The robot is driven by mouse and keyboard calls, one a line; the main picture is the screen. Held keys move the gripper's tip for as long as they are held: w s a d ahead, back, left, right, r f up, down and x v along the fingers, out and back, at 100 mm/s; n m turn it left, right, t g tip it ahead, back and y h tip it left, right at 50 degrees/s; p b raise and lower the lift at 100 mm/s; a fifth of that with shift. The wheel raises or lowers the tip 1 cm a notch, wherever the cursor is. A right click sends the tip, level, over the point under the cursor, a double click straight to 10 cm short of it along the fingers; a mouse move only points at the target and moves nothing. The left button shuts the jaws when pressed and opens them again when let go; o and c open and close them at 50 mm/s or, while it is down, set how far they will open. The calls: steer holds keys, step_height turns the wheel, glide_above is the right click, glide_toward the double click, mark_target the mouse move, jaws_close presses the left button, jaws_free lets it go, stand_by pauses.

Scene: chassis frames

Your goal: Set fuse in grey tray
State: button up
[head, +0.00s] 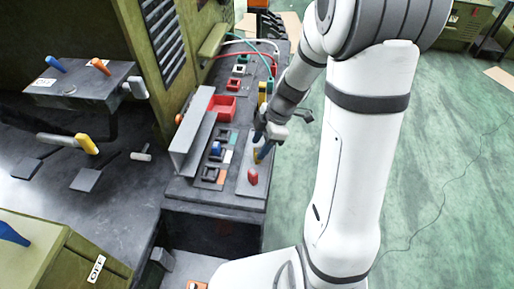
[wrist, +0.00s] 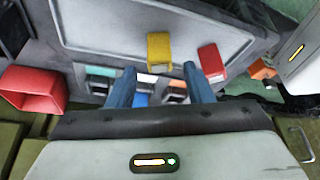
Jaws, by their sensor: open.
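The grey tray (head: 246,189) lies at the right edge of the dark bench, and its bare surface fills the upper wrist view (wrist: 115,28). A red fuse (head: 252,177) stands on it, also in the wrist view (wrist: 211,62). A yellow fuse (wrist: 159,52) is at the tray's near edge in the wrist view, just beyond my fingertips. My gripper (wrist: 161,78) is open, with blue fingers apart and nothing clasped between them. In the head view my gripper (head: 262,143) is low over the tray's far end and partly hides the yellow fuse.
Left of the tray is a row of fuse sockets (head: 213,173), one with a blue fuse (head: 216,148). A red bin (head: 222,106) and an upright grey panel (head: 192,135) stand beside them. Cables (head: 245,53) run behind. Green floor (head: 430,190) lies open at right.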

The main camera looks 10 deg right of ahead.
steer(key=v, duration=0.9)
steer(key=s+a+r+m+t+h, duration=0.1)
steer(key=s+r+m+h, duration=0.3)
steer(key=s+m, duration=1)
steer(key=shift+r+m+t, duration=0.7)
steer(key=shift+m+t, duration=0.1)
steer(key=shift+m, duration=1.2)
steer(key=shift+a+r, duration=0.15)
steer(key=shift+r, duration=0.1)
